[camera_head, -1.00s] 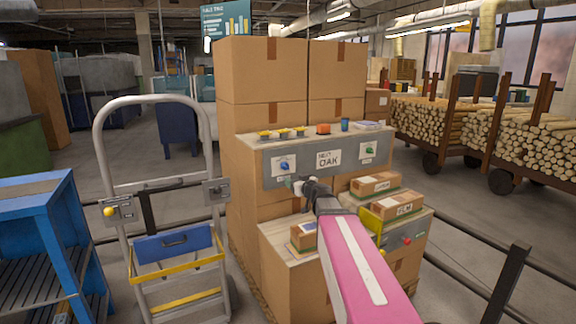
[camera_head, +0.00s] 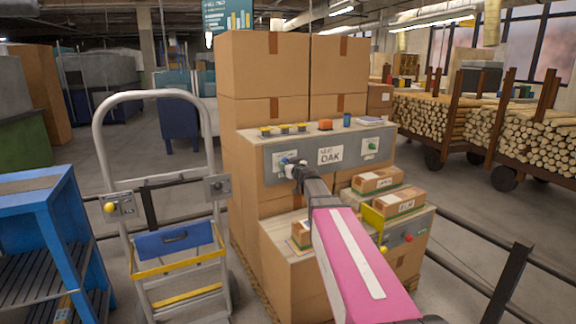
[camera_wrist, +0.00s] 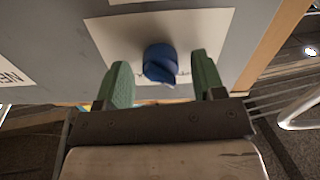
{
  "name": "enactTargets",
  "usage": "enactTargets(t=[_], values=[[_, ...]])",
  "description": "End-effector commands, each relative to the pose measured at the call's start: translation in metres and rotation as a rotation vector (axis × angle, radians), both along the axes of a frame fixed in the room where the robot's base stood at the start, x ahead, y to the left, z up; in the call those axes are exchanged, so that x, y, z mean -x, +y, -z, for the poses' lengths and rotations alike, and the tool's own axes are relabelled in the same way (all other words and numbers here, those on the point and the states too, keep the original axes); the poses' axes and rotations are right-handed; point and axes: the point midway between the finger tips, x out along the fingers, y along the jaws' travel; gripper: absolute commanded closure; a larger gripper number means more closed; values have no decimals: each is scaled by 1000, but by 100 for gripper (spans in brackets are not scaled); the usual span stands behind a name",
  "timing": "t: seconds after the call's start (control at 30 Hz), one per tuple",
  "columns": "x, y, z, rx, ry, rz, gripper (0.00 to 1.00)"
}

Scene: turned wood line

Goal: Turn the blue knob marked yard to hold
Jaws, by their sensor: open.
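The blue knob (camera_wrist: 160,63) sits on a pale label plate (camera_wrist: 213,35) on the grey panel in the wrist view. Its lettering is mostly covered and cannot be read. My gripper (camera_wrist: 165,85) is open, with one green finger on each side of the knob and a gap on both sides. The knob lies between and slightly beyond the fingertips. In the head view the knob (camera_head: 284,161) shows at the panel's left, and my gripper (camera_head: 290,169) is right at it, partly hiding the plate.
The grey panel (camera_head: 352,153) also carries an "OAK" sign (camera_head: 330,155) and a green knob (camera_head: 371,146) at right. Small cartons (camera_head: 376,181) sit on the lower ledge near my arm. A hand truck (camera_head: 102,180) stands at left.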

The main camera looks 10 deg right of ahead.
Motion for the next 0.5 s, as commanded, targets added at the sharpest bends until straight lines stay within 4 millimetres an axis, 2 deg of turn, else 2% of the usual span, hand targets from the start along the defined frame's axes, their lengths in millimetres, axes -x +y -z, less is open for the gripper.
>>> enactTargets(t=[0.3, 0.37, 0.4, 0.47, 0.5], values=[[-5, 2, 0, 0, 0, 0, 37], [-5, 2, 0, 0, 0, 0, 53], [-5, 2, 0, 0, 0, 0, 67], [-5, 2, 0, 0, 0, 0, 86], [-5, 2, 0, 0, 0, 0, 87]])
